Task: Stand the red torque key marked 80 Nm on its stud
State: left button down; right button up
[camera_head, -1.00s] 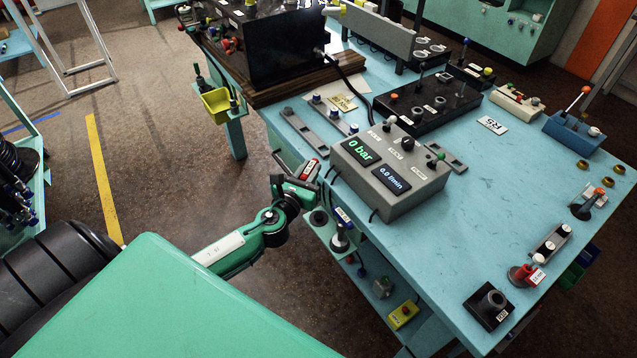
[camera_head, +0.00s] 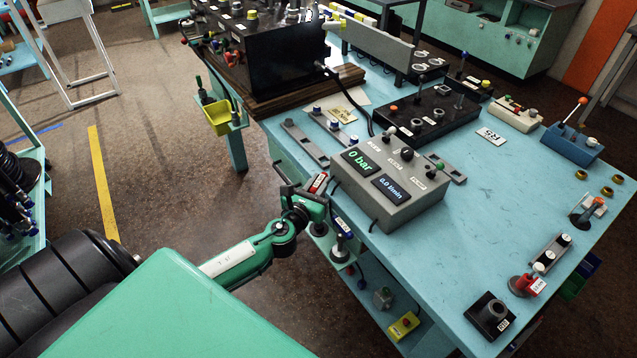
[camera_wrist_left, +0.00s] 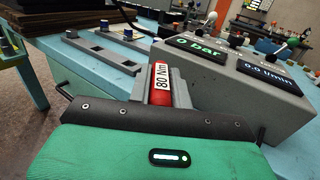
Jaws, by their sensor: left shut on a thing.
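The red torque key (camera_head: 318,184) has a white label reading 80 Nm, which shows clearly in the left wrist view (camera_wrist_left: 160,84). My left gripper (camera_head: 309,192) is shut on this key and holds it just off the table's left edge, beside the grey readout box. The key's lower part is hidden by the gripper in both views. A blue-labelled key (camera_head: 342,240) stands on a small side bracket below the gripper. I cannot tell which stud belongs to the red key. My right gripper is not in view.
The grey box (camera_head: 390,184) reads 0 bar and stands close to the gripper's right. Flat grey rails (camera_head: 305,146) lie behind it. A black block (camera_head: 490,314) and another red-based piece (camera_head: 522,285) sit at the right.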

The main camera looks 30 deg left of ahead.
pick_arm(q)
jog(key=shift+f+b, duration=1.45)
jog(key=shift+f, duration=0.55)
dwell(0.5)
jog(key=shift+f+b, duration=1)
jog(key=shift+f, duration=0.35)
jog(key=c, duration=1.2)
grip_release()
jog(key=shift+s, duration=0.1)
jog(key=s+d+b, duration=0.1)
jog(key=s+b, duration=0.2)
jog(key=s, duration=1)
jog(key=shift+s+d, duration=0.25)
jog(key=shift+d, duration=0.15)
